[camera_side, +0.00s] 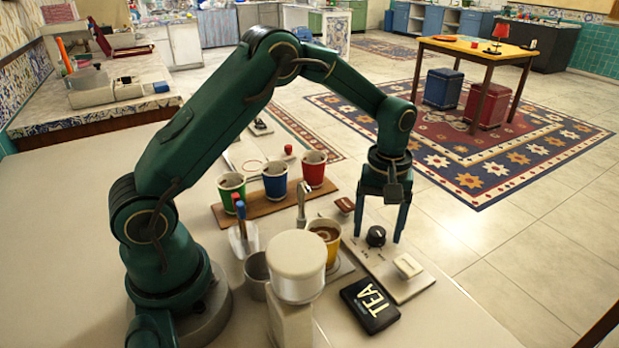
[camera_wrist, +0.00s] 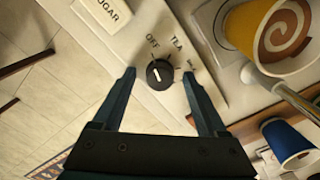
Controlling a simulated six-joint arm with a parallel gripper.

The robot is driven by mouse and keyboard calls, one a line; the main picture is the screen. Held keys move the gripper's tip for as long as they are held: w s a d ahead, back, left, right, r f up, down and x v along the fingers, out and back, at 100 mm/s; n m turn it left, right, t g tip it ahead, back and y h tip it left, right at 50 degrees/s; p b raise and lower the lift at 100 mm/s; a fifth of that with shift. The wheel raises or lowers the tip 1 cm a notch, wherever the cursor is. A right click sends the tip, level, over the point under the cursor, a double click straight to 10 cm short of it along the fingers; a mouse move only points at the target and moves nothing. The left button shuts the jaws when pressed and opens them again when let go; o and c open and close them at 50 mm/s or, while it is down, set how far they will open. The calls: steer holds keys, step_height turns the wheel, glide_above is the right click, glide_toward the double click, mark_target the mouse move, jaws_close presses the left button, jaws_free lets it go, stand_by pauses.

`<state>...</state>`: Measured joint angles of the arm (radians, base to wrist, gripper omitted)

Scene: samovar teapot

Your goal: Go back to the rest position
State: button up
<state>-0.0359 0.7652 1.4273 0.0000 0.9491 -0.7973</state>
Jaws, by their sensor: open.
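My gripper (camera_side: 382,214) points down over the control panel (camera_side: 413,287) at the right of the work table. Its two fingers are apart, one on each side of the black knob (camera_side: 376,236). In the wrist view, my open gripper (camera_wrist: 160,82) straddles the black knob (camera_wrist: 159,73), with gaps between the knob and both fingers. The knob's white mark is visible, and the labels OFF and TEA are printed near it. Whether the fingertips touch the panel cannot be told.
A yellow cup (camera_side: 325,238) stands left of the panel, beside a cream-topped machine (camera_side: 297,262). A black TEA box (camera_side: 370,303) lies in front. Green, blue and red cups stand on a wooden board (camera_side: 262,208) behind. The tiled floor at right is open.

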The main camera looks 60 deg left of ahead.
steer(key=m, duration=1.5)
steer(key=shift+m, duration=0.4)
steer(key=shift+r, duration=2.55)
steer(key=s+r+n+t, duration=0.3)
steer(key=s+r, duration=0.6)
steer(key=s+d+n+t, duration=0.1)
steer(key=s+n+t, duration=0.1)
steer(key=s, duration=0.7)
steer(key=shift+s+n+t, duration=0.3)
steer(key=shift+s+n, duration=0.1)
steer(key=shift+n, duration=0.2)
